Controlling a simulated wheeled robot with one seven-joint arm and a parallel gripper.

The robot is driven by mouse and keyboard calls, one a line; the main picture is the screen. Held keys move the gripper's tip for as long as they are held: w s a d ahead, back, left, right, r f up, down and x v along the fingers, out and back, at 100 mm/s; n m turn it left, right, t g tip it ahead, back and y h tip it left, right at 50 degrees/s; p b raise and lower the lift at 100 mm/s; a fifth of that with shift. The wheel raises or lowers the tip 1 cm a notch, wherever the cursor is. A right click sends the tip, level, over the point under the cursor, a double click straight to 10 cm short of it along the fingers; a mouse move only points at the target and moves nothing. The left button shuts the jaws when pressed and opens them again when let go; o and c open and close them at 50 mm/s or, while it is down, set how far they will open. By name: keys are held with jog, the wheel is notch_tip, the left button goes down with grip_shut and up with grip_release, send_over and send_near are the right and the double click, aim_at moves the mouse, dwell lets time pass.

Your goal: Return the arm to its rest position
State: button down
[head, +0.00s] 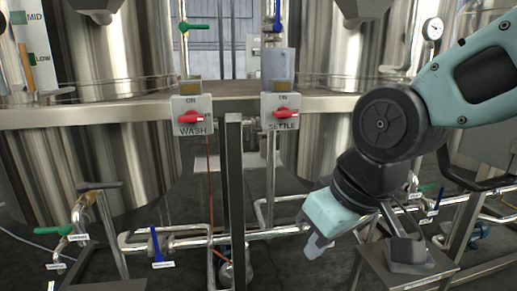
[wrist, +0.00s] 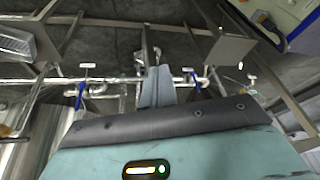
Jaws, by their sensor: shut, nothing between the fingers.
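My gripper (head: 314,246) is at the lower right of centre in the head view, at the end of my bent teal and black arm. It points down and to the left, below the platform edge and in front of the pipework. In the wrist view my gripper (wrist: 157,72) shows its grey fingers together, with nothing held between them. No contact between the fingers and the pipes can be made out.
A WASH switch box (head: 192,115) and a SETTLE switch box (head: 281,113) with red handles sit on the platform edge (head: 90,114). Steel tanks (head: 100,50) stand behind. Pipes with a blue-handled valve (head: 156,245) and a green-handled valve (head: 66,230) run low. A metal post (head: 235,200) stands left of my gripper.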

jog(key=s+d+f+n+g+h, duration=0.1)
jog(key=s+d+f+g, duration=0.1)
jog(key=s+d+f, duration=0.3)
jog(key=s+d+f+g+h, duration=0.1)
jog(key=s+f+h, duration=0.15)
jog(key=s, duration=0.45)
notch_tip(320, 180, up, 25)
jog(key=y+p, duration=0.1)
jog(key=p, duration=2.4)
jog(key=shift+w+a+r+p, duration=0.2)
jog(key=shift+w+a+p, duration=0.1)
jog(key=shift+w+p, duration=0.1)
